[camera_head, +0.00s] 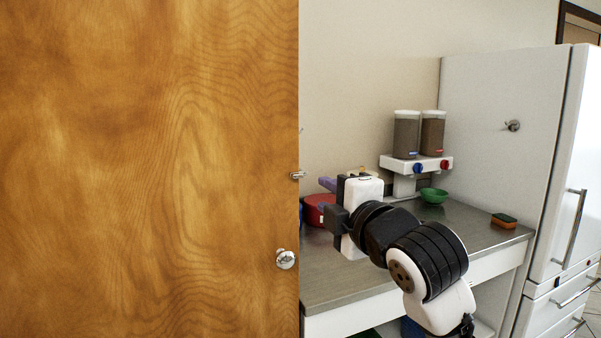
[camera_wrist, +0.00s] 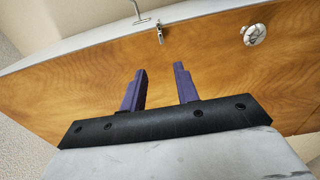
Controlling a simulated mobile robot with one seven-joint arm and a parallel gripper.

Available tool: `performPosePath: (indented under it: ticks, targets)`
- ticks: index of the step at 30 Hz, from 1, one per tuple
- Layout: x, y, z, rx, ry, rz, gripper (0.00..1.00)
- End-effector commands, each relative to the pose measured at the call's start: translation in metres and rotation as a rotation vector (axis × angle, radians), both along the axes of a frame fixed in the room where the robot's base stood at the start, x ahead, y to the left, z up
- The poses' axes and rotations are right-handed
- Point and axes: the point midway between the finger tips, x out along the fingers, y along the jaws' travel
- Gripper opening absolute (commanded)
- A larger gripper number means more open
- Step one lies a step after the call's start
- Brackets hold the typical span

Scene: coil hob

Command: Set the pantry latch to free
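The wooden pantry door (camera_head: 150,170) fills the left half of the head view. A small metal latch (camera_head: 297,175) sits at its right edge, above a round metal knob (camera_head: 285,259). In the wrist view the latch (camera_wrist: 159,31) is near the top middle, beyond my fingertips, with the knob (camera_wrist: 254,35) to its right. The latch is too small to tell its setting. My gripper (camera_wrist: 160,70) is open, its two purple fingers apart with nothing between them. It points toward the door and is apart from the latch. In the head view my gripper is right of the door edge.
A metal counter (camera_head: 360,275) holds a dispenser (camera_head: 415,163), a green bowl (camera_head: 434,195), a sponge (camera_head: 503,220) and a red pot (camera_head: 317,210), partly hidden behind my arm. A white fridge (camera_head: 500,160) stands right. A thin metal bar (camera_wrist: 137,10) shows beyond the door edge.

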Motion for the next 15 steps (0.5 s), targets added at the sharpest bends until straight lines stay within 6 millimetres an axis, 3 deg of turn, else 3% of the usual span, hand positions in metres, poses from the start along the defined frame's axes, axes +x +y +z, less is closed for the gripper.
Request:
performPosePath:
  ticks: [3,7,15]
  targets:
    - [0.003,-0.006,0.000,-0.022,0.012,-0.012,0.31]
    - [0.017,0.001,0.001,-0.020,0.013,-0.010,0.31]
    - [0.069,0.024,0.002,-0.019,0.014,-0.010,0.31]
